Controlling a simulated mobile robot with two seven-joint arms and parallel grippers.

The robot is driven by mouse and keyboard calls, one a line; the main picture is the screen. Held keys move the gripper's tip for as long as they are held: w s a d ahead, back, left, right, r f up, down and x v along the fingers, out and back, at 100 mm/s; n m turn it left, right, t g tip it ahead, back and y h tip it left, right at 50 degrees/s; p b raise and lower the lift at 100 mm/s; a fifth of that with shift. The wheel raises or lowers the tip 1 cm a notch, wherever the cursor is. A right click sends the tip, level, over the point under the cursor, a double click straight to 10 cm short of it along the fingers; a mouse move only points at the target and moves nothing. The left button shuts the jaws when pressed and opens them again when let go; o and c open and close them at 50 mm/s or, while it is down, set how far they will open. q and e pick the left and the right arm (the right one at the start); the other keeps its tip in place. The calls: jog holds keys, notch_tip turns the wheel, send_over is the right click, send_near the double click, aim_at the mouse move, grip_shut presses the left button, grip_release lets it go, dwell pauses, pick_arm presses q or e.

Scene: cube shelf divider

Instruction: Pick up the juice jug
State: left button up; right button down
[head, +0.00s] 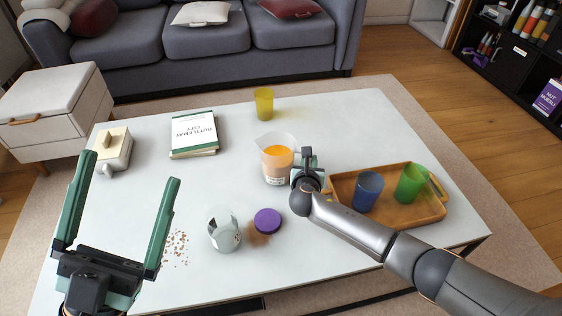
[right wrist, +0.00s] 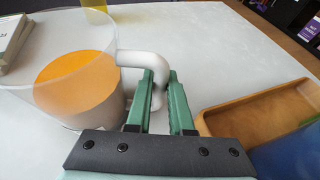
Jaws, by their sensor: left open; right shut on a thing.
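My right gripper (head: 307,158) is at the jug's right side. In the right wrist view its green fingers (right wrist: 167,88) are shut on the handle. The fingers hide part of the handle. I cannot tell any gap under the jug. My left gripper (head: 132,165) is open and empty over the table's left part.
A wooden tray (head: 415,218) with a blue cup (head: 367,191) and a green cup (head: 411,184) lies right of the jug. A yellow cup (head: 264,104) stands behind it. A purple lid (head: 267,221) and a silvery container (head: 223,233) are in front. Books (head: 193,136) lie back left.

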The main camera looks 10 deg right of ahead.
jog(key=shift+w+r, duration=0.1)
jog(key=shift+r, duration=0.15)
